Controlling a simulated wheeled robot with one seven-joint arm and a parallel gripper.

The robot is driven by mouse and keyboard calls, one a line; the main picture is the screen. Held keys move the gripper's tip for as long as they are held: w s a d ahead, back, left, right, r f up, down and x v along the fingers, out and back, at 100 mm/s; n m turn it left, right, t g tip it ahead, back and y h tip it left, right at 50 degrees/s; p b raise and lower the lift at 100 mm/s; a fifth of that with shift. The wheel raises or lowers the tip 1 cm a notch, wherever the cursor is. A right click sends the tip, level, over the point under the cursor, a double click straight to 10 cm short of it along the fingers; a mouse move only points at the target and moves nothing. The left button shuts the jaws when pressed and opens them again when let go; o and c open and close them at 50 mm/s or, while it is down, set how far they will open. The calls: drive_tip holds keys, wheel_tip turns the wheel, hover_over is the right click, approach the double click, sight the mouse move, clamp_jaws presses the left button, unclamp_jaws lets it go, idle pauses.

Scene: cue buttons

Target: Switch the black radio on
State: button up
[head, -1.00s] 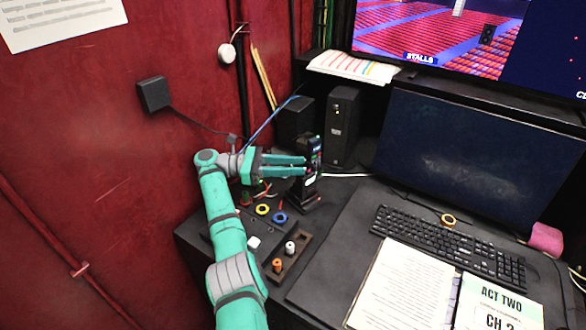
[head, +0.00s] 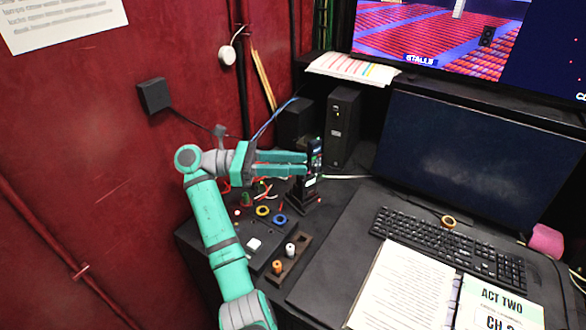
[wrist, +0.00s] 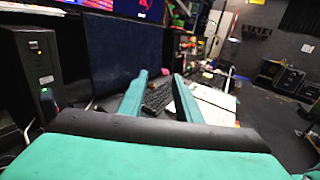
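The black radio (head: 316,150) stands upright in a dark base (head: 305,203) at the back of the desk's left part, in the head view. Its small colored face shows beside my fingertips. My gripper (head: 306,164) reaches in from the left at the radio's height, its fingertips overlapping the radio's left side; I cannot tell if they touch. The wrist view shows my gripper (wrist: 161,76) with its fingers apart and nothing seen between them. The radio is not clearly visible there, and its left side is partly hidden by my fingers in the head view.
A control panel with a yellow ring (head: 263,210), a blue ring (head: 281,219) and a white button (head: 254,244) lies below my arm. A black tower box (head: 343,122) stands behind the radio. The keyboard (head: 450,248) and papers (head: 402,288) are to the right.

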drive_tip(key=s, duration=0.1)
drive_tip(key=s+r, duration=0.1)
drive_tip(key=s, duration=0.1)
drive_tip(key=s+r, duration=0.1)
drive_tip(key=shift+s+d, duration=0.1)
drive_tip(key=shift+s, duration=0.25)
